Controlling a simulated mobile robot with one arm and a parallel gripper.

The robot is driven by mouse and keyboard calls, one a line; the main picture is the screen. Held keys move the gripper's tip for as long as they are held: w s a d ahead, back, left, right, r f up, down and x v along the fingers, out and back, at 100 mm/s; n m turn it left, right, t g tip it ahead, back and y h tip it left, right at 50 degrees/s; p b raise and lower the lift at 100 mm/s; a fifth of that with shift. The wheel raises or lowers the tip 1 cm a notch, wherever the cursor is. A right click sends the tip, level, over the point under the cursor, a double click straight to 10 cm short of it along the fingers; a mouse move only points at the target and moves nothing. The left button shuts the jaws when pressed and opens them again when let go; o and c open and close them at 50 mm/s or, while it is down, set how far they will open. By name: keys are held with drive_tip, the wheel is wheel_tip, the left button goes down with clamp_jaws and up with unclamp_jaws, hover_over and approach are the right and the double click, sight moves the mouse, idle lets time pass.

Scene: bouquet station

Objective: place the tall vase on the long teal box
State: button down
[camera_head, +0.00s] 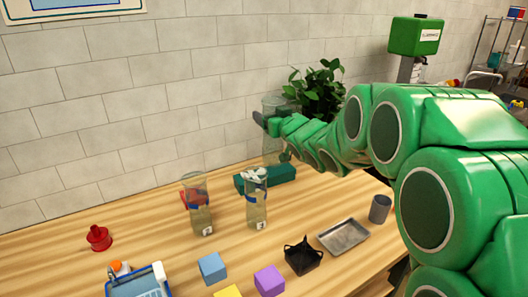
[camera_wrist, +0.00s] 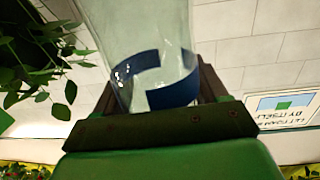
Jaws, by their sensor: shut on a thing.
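The tall vase (camera_head: 273,149) is clear glass, and in the head view it stands upright in my gripper (camera_head: 272,125), just above or touching the back of the long teal box (camera_head: 252,185); I cannot tell which. In the wrist view my gripper (camera_wrist: 158,110) is shut around the vase, with its blue band (camera_wrist: 165,95) between the fingers. My gripper and arm hide part of the vase in the head view. The teal box lies on the table near the wall, partly hidden by a glass in front.
Two glasses with liquid, one left (camera_head: 201,218) and one right (camera_head: 256,212), stand before the teal box. A leafy plant (camera_head: 318,92) is behind my arm. A metal tray (camera_head: 343,237), grey cup (camera_head: 379,209), black item (camera_head: 302,257) and cubes lie nearer. The left-back table is mostly clear.

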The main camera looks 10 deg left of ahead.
drive_tip(key=w+a+f, duration=0.5)
drive_tip(key=w+f, duration=0.7)
drive_tip(key=shift+a+f, duration=0.15)
drive_tip(key=shift+f, duration=0.15)
idle(0.6)
drive_tip(key=shift+s, duration=0.1)
drive_tip(key=shift+c, duration=0.2)
unclamp_jaws()
drive_tip(key=shift+f, duration=0.1)
drive_tip(key=v, duration=1.2)
